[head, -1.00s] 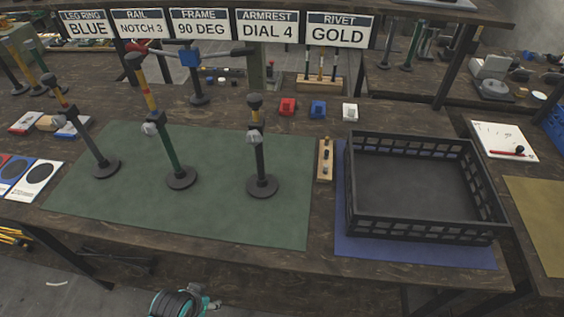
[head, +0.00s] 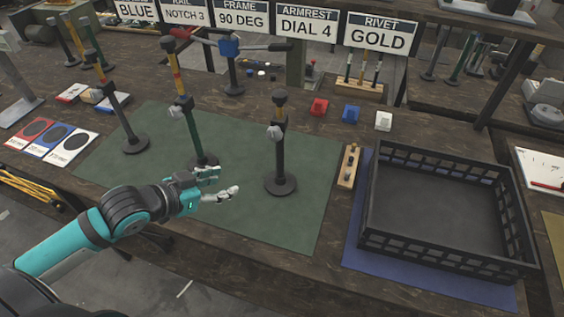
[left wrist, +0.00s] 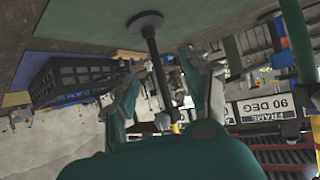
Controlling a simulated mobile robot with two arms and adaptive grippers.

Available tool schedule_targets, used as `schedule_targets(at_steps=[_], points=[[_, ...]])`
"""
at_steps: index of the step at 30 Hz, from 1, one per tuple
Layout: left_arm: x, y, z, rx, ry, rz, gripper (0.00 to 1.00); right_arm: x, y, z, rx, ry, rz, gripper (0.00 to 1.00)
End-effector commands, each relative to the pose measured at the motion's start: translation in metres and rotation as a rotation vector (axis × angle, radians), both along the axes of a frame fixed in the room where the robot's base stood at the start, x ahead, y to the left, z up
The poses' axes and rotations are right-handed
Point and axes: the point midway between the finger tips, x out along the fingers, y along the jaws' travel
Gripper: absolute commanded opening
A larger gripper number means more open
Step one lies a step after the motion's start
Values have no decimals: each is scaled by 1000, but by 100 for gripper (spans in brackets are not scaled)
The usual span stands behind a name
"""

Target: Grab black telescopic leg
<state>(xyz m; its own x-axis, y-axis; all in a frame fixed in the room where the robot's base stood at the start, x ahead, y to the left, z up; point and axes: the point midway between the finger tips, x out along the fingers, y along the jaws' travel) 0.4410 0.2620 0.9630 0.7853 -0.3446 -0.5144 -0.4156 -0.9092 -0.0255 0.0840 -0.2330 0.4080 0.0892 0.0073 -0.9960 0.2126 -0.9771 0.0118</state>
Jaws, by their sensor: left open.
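The black telescopic leg (head: 279,155) stands upright on a round dark base at the right of the green mat, with a clamp partway up. My left gripper (head: 222,183) is open and empty, low over the mat to the left of the black leg and apart from it. In the left wrist view, which is upside down, the black leg (left wrist: 155,58) shows beyond and between the spread fingers (left wrist: 163,70). A green leg (head: 188,128) stands behind my left gripper, its base partly hidden. My right gripper is in neither view.
A grey leg (head: 112,108) stands at the mat's left. A wooden block (head: 348,165) and a black crate (head: 372,230) on a blue mat (head: 352,258) lie right of the black leg. Red (head: 319,107), blue (head: 351,113) and white (head: 383,121) pieces sit behind.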

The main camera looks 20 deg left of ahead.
Motion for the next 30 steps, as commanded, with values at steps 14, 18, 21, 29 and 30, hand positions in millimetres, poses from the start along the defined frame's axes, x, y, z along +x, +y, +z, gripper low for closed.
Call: schedule_targets(at_steps=[14, 18, 21, 29, 30], points=[[38, -15, 58, -96, -125, -88, 48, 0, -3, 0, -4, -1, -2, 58], [55, -24, 51, -97, -126, -86, 48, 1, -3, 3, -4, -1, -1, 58], [70, -34, 44, -97, -124, -88, 48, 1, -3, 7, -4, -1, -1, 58], [109, -57, 23, -94, -121, -89, 48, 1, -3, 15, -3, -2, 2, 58], [113, -59, 21, -93, -120, -89, 48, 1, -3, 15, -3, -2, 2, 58]])
